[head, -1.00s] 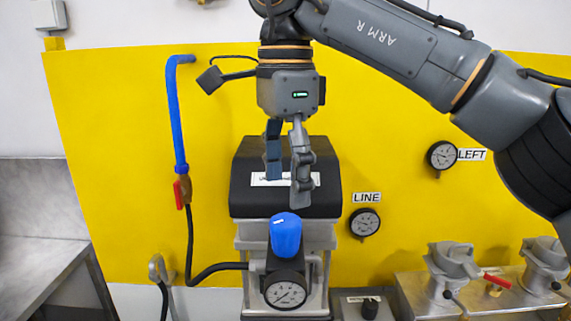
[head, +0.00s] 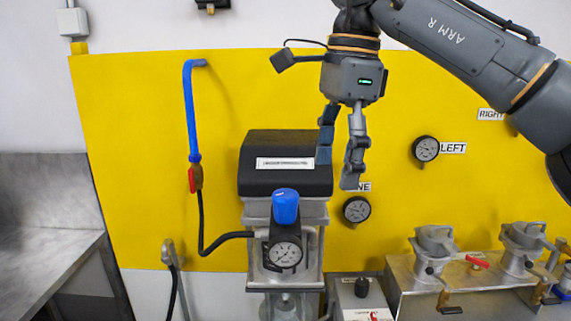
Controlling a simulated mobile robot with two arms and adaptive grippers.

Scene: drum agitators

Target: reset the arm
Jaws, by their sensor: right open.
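My right arm comes in from the upper right. Its gripper (head: 338,172) points down with its two fingers apart and nothing between them. It hangs in front of the yellow panel, up and to the right of the blue knob (head: 286,206). The fingertips overlap the right edge of the black-topped unit (head: 262,182) in the picture; I see no contact. The knob sits above a round gauge (head: 285,252). My left gripper is not in view.
A blue pipe (head: 190,110) with a red valve handle (head: 192,180) runs down the yellow panel (head: 130,160). The LINE gauge (head: 356,210) and LEFT gauge (head: 426,149) are on the panel. Clamp devices (head: 436,245) stand lower right. A grey bench (head: 50,240) is at left.

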